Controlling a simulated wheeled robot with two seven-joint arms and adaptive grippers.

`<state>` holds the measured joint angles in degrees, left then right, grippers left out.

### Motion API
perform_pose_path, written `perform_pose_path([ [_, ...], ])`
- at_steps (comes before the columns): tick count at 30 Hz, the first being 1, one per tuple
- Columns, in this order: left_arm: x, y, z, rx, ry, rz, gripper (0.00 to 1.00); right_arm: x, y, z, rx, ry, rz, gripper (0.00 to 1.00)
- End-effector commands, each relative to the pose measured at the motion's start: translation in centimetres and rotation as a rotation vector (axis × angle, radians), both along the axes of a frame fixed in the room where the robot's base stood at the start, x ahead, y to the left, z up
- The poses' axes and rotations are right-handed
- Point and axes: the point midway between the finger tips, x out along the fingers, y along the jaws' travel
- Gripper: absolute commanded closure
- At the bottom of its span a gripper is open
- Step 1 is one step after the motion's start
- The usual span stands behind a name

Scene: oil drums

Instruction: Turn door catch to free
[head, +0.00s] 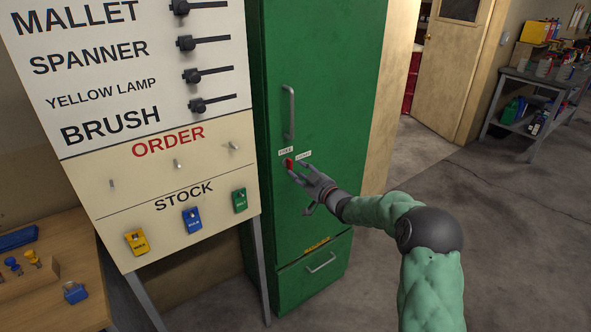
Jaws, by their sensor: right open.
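The door catch (289,164) is a small red piece on the front of a tall green cabinet (315,100), below its grey vertical handle (289,115). Two small white labels sit just above the catch. The left one (286,151) seems to read FREE, and the right one (303,155) is too small to read surely. My right gripper (303,185) is open, with its upper finger close beside the catch at its lower right. I cannot tell whether it touches it. The cabinet door looks shut. My left gripper is out of view.
A lettered board (130,90) with ORDER and STOCK rows stands left of the cabinet, with tags (192,220) hanging on it. A wooden bench (55,305) is at the lower left. The floor (520,230) to the right is clear. A grey workbench (540,78) stands at the back right.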

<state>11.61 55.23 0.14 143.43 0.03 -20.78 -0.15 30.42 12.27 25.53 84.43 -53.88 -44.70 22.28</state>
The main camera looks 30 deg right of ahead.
Motion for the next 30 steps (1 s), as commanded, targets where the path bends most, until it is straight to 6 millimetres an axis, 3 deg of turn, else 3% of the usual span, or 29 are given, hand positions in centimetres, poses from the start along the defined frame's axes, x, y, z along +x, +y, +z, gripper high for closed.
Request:
perform_pose_path([
  [6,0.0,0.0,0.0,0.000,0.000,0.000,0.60,-4.4,-0.5,0.0,0.000,0.001,-0.004,0.59],
  [13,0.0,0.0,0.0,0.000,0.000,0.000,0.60,-7.6,-0.7,0.0,0.000,0.000,-0.002,0.59],
  [18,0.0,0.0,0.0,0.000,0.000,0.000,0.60,-8.5,-0.7,0.0,0.000,0.001,0.000,0.59],
  [30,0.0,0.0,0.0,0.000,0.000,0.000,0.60,-8.5,-0.7,0.0,0.000,0.000,0.000,0.59],
])
